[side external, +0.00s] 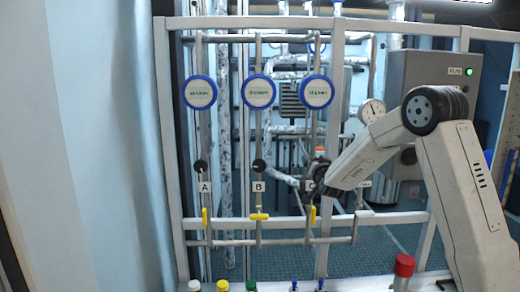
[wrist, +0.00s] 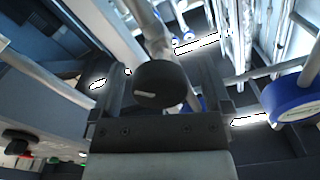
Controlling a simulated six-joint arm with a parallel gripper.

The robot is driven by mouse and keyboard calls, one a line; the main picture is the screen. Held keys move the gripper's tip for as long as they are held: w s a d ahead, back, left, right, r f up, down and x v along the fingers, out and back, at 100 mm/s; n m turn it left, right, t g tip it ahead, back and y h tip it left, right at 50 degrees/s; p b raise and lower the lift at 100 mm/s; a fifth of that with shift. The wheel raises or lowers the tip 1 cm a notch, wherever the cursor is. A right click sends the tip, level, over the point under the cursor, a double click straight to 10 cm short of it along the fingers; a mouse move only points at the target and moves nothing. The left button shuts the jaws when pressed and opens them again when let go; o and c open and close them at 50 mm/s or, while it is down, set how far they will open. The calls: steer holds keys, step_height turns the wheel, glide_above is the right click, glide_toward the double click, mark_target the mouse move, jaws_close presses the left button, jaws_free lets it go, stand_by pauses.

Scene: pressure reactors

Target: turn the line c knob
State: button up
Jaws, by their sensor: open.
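The line C knob (wrist: 160,84) is round and black with a pale mark on its face. In the wrist view it sits between the two fingers of my gripper (wrist: 161,72), which is open around it. A gap shows on each side, so the fingers look apart from the knob. In the side view my gripper (side external: 318,180) is at the line C pipe and hides the knob there. The C label is partly covered too.
Black knobs of line A (side external: 200,166) and line B (side external: 259,165) are to the left. Blue-rimmed gauges, such as the line C gauge (side external: 317,92), hang above. Yellow handles, including line C's (side external: 312,214), sit below. A red-capped item (side external: 403,266) stands in front.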

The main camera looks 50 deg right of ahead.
steer(key=v, duration=0.7)
stand_by(0.6)
steer(key=shift+w+d+n, duration=0.15)
steer(key=shift+n, duration=1.65)
steer(key=shift+d, duration=0.1)
steer(key=shift+x, duration=3.9)
steer(key=c, duration=1.3)
